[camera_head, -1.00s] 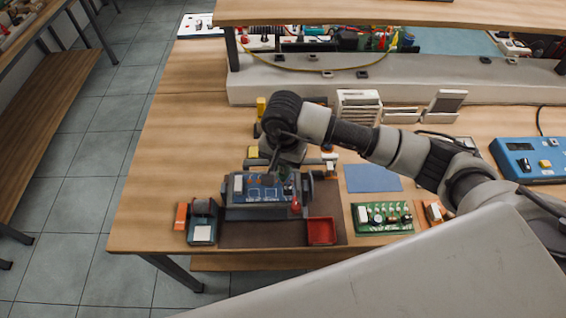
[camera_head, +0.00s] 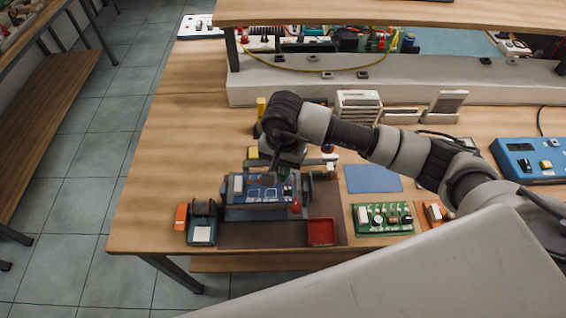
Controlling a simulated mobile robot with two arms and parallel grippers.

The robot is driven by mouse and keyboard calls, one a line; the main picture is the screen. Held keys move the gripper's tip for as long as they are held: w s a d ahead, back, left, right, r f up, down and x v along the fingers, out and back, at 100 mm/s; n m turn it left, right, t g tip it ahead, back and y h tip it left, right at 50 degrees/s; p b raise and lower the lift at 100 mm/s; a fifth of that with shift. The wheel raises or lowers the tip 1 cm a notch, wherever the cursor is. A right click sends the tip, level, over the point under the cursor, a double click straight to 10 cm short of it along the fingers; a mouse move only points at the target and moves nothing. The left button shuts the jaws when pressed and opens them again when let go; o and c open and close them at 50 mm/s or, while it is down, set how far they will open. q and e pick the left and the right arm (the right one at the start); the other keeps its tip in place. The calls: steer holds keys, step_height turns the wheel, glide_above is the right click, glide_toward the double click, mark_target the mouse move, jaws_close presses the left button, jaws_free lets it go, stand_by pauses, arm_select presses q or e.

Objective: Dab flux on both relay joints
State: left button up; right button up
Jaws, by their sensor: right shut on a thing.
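A blue circuit board (camera_head: 262,188) sits in a dark holder (camera_head: 265,212) on the brown mat near the bench's front edge. A pale block shows at the board's left end, and a small red thing (camera_head: 296,206) is at its right front. My right gripper (camera_head: 282,172) points down over the back right part of the board. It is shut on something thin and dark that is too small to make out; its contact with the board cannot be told. The relay joints are too small to pick out. My left gripper is not in view.
A red tray (camera_head: 321,232) lies right of the holder, and a green board (camera_head: 383,216) further right. A blue sheet (camera_head: 372,179) lies behind the green board.

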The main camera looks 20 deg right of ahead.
steer(key=shift+r+p, duration=0.35)
steer(key=shift+r, duration=0.25)
steer(key=shift+r+p, duration=0.6)
steer(key=shift+r, duration=1.05)
steer(key=shift+f, duration=0.15)
steer(key=f+b, duration=0.1)
steer(key=d+f+b, duration=0.1)
steer(key=shift+s+d+f+b, duration=0.1)
steer(key=shift+s+b, duration=0.05)
steer(key=shift+b, duration=0.25)
steer(key=shift+s+d+f+b, duration=0.15)
steer(key=shift+d+f+b, duration=0.4)
steer(key=shift+b, duration=0.2)
steer(key=shift+b, duration=0.8)
